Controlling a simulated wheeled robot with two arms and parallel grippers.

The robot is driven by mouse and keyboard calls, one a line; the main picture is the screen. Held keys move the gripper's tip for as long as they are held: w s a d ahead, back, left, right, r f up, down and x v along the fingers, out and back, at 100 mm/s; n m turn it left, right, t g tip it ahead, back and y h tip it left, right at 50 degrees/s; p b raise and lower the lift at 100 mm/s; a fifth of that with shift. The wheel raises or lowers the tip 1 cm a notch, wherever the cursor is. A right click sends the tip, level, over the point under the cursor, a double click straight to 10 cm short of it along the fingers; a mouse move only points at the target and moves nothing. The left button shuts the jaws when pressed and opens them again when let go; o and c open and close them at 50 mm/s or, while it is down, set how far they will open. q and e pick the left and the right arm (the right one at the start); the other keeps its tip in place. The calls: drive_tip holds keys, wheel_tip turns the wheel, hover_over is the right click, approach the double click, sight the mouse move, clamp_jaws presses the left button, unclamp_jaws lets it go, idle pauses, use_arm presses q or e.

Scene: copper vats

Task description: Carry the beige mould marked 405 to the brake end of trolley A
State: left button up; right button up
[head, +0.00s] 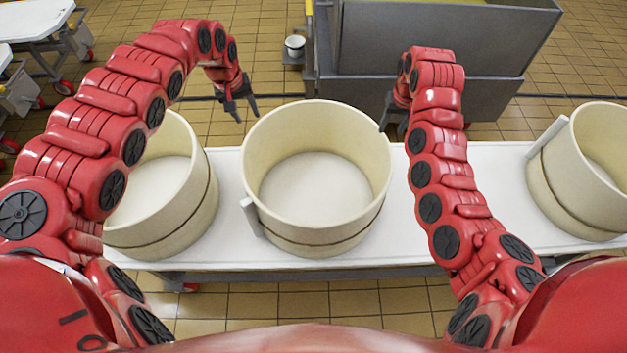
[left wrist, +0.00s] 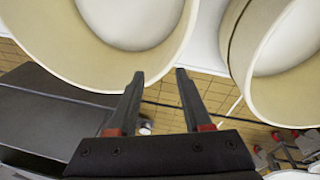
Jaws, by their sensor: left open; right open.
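Three beige round moulds stand on a white-topped trolley (head: 406,243): a middle mould (head: 315,240), a left mould (head: 185,228) partly behind my left arm, and a right mould (head: 560,190) cut by the picture edge. No number is readable on any, nor a trolley letter. My left gripper (head: 244,113) is open and empty, beyond the gap between the left and middle moulds. In the left wrist view its fingers (left wrist: 159,75) point between the middle mould (left wrist: 90,72) and the left mould (left wrist: 240,62). My right gripper (head: 393,122) is open beside the middle mould's far right rim, its fingertips partly hidden.
A large grey vat (head: 440,45) stands close behind the trolley. A small white pot (head: 295,46) is beside it. Other white tables with red wheels (head: 64,87) stand at far left. The trolley top is bare between the middle and right moulds.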

sight(241, 156)
use_arm(q)
drive_tip(key=shift+g+y, duration=0.6)
drive_tip(key=shift+g, duration=0.2)
drive_tip(key=s+a, duration=0.1)
drive_tip(key=s, duration=0.1)
drive_tip(key=s+a, duration=0.2)
drive_tip(key=shift+s+a, duration=0.15)
drive_tip(key=shift+a, duration=0.15)
use_arm(e)
drive_tip(key=s, duration=0.1)
drive_tip(key=s+d+r+g, duration=0.1)
drive_tip(key=s, duration=0.1)
drive_tip(key=shift+r, duration=0.1)
use_arm(q)
drive_tip(key=shift+f, duration=0.1)
